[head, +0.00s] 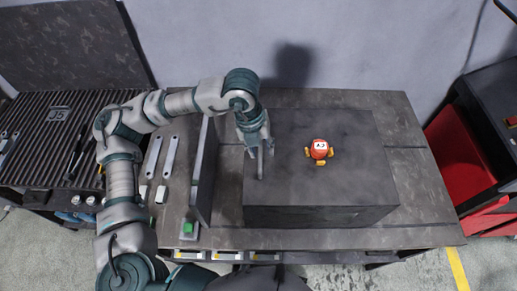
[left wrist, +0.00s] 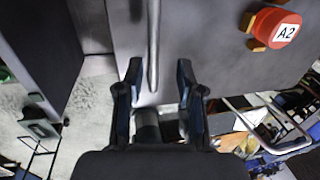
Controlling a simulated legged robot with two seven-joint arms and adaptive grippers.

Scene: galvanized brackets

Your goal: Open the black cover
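In the left wrist view the cover's dark face (left wrist: 210,45) fills the upper part, and the handle (left wrist: 153,45) runs down between the two fingers of my left gripper (left wrist: 158,85). The fingers are apart, one on each side of the bar's end, with gaps visible. Whether they touch the bar is not clear. My right gripper is not in view.
A red and orange piece labelled A2 (head: 319,150) sits on the cover. An upright dark panel (head: 204,170) stands just left of it, with a green button (head: 188,229) in front. Pale strips (head: 170,157) lie further left. A red cabinet (head: 458,150) stands at the right.

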